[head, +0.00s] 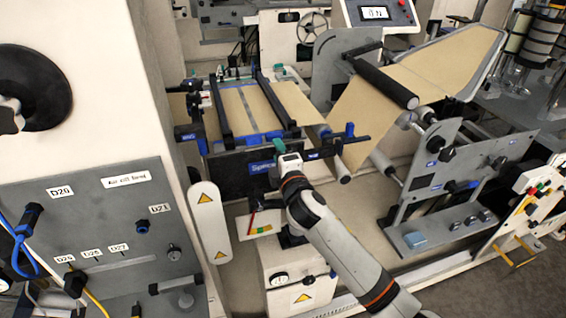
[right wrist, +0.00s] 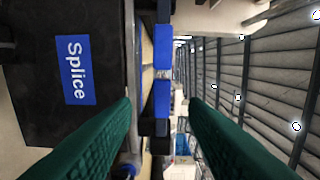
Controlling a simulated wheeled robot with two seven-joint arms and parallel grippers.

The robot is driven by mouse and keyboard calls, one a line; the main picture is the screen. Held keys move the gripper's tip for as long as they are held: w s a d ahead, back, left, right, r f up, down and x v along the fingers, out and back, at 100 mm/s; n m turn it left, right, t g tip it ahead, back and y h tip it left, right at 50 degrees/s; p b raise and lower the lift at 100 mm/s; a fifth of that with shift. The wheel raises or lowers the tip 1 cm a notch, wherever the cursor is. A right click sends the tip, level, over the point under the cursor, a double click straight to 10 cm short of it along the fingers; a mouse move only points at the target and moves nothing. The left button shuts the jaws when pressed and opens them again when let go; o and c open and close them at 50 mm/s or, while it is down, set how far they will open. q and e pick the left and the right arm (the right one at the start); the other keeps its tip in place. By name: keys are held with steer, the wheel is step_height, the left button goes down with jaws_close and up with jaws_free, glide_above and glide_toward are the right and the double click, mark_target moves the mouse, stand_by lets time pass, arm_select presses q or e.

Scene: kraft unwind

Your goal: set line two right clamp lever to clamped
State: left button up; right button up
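The splice table (head: 243,98) carries two black clamp bars across the brown web, the right bar (head: 274,100) slanting toward the front. Black lever-like parts with blue pieces (head: 349,130) stick out at the table's right front; I cannot tell for certain which is the right clamp lever or its setting. My right gripper (head: 289,158) is in front of the table's right front corner, beside the Splice label (head: 262,167). In the right wrist view its green fingers (right wrist: 160,112) are apart, with blue and black parts (right wrist: 162,98) showing between and beyond them. My left gripper is out of view.
A roller (head: 340,165) projects toward me right of my gripper. A grey plate with knobs (head: 440,195) stands farther right. A grey control panel (head: 100,235) with cables fills the left. A white box with a gauge (head: 285,278) is below my right forearm.

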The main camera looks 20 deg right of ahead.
steer(key=shift+s, duration=1.7)
